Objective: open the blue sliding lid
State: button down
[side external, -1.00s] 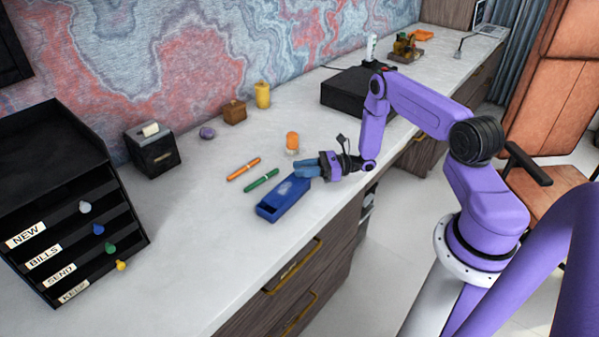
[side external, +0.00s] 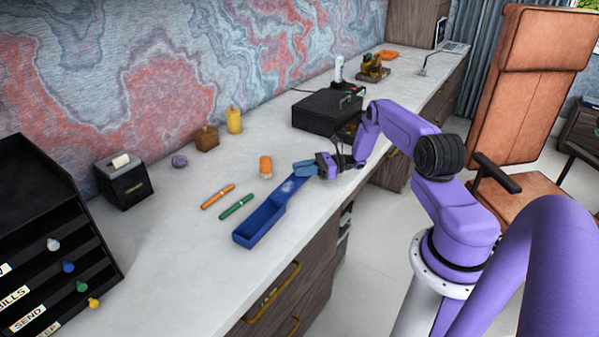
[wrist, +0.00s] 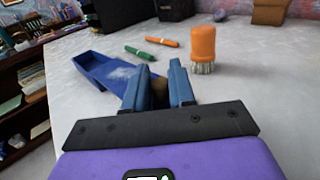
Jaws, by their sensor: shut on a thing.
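The blue box (side external: 258,226) lies on the light desktop near its front edge, with a long stretch of its inside open at the near left end. Its blue sliding lid (side external: 292,187), with a pale mark on top, sticks out at the far right end. My gripper (side external: 300,168) is at that outer end of the lid, with its blue fingers shut on it. In the wrist view, the box (wrist: 90,63) and the lid (wrist: 122,74) lie ahead of the fingers (wrist: 158,80). A brownish bit shows between the fingers; the grip point itself is mostly hidden.
An orange-capped brush (side external: 265,166) stands close behind my gripper. Orange (side external: 218,197) and green (side external: 237,207) pens lie behind the box. A black box (side external: 328,112) stands farther right, a black letter rack (side external: 50,250) at left.

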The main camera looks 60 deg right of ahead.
jog(key=c, duration=1.1)
grip_release()
jog(key=v, duration=1.7)
jog(key=shift+s+d, duration=0.15)
